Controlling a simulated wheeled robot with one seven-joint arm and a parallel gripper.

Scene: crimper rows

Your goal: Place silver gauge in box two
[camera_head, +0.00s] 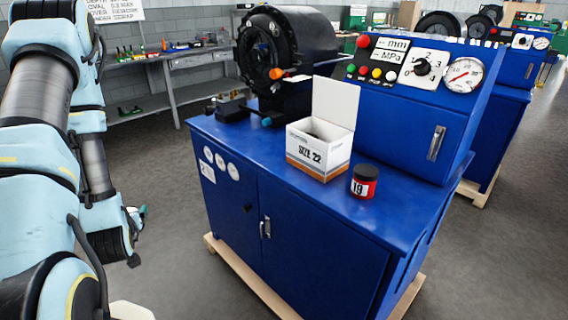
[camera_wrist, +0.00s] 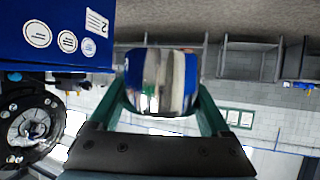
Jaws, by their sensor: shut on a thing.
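The silver gauge (camera_wrist: 160,80) is a shiny, mirror-like cylinder in the wrist view. My gripper (camera_wrist: 162,92) is shut on it, with one green finger on each side. In the head view, only a small part of my gripper (camera_head: 141,214) shows past my arm at the left, and the gauge is hidden there. A white open box (camera_head: 318,155) marked "SIZE 22" stands on the blue crimper cabinet (camera_head: 225,134), its flap upright. The cabinet carries a label with a 2 (camera_head: 207,172). My gripper is left of the cabinet, apart from the box.
A red jar with a black lid (camera_head: 364,181), marked 19, stands right of the box. The black crimper head (camera_head: 272,55) and blue control panel (camera_head: 405,85) rise behind. A grey workbench (camera_head: 185,62) is at the back left. Floor between arm and cabinet is clear.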

